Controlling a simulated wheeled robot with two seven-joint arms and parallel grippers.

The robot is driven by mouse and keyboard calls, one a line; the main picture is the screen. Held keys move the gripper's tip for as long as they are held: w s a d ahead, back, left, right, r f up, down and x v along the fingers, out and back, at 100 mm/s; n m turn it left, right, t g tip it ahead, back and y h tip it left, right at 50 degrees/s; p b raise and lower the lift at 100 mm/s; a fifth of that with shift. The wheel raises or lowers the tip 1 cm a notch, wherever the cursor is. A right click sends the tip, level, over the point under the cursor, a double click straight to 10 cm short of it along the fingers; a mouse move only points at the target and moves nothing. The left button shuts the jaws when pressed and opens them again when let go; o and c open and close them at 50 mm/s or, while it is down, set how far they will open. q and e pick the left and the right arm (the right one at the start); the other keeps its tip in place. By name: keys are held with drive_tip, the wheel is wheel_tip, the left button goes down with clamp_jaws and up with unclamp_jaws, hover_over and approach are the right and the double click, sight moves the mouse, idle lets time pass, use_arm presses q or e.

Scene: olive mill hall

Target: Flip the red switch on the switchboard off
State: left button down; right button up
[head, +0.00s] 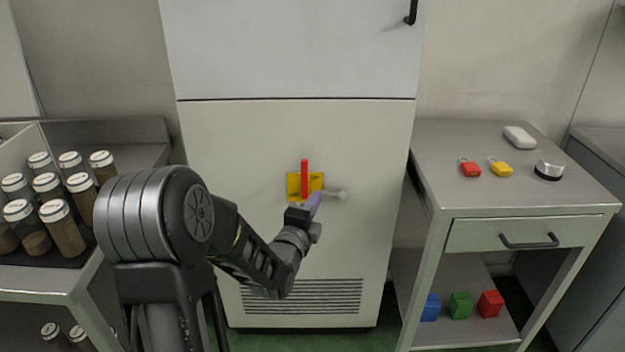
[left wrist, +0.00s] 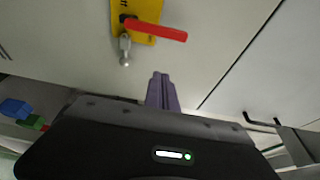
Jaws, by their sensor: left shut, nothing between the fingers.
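The red switch (head: 304,176) is a straight handle standing upright on a yellow plate (head: 292,188) on the front of the pale switchboard (head: 240,150). A small metal knob or rod (head: 336,194) sticks out just right of the plate. My left gripper (head: 316,199) is shut and empty, its purple fingers in front of the plate's lower right edge, close to the knob. In the left wrist view the red switch (left wrist: 155,30) and the metal knob (left wrist: 125,50) show beyond the shut fingertips (left wrist: 162,80), with a gap between in the picture. My right gripper is out of view.
A metal table (head: 450,190) at right bears a red padlock (head: 470,169), a yellow padlock (head: 500,168), a round metal-sided item (head: 548,171) and a white item (head: 519,137). Coloured blocks (head: 460,305) lie on its shelf. Several jars (head: 62,226) stand at left.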

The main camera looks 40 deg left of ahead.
sight(305, 179)
use_arm(q)
drive_tip(key=shift+w, duration=0.1)
drive_tip(key=w+a+p, duration=0.1)
drive_tip(key=w+a, duration=0.5)
drive_tip(key=w, duration=0.1)
drive_tip(key=shift+a, duration=0.15)
idle(0.3)
idle(0.3)
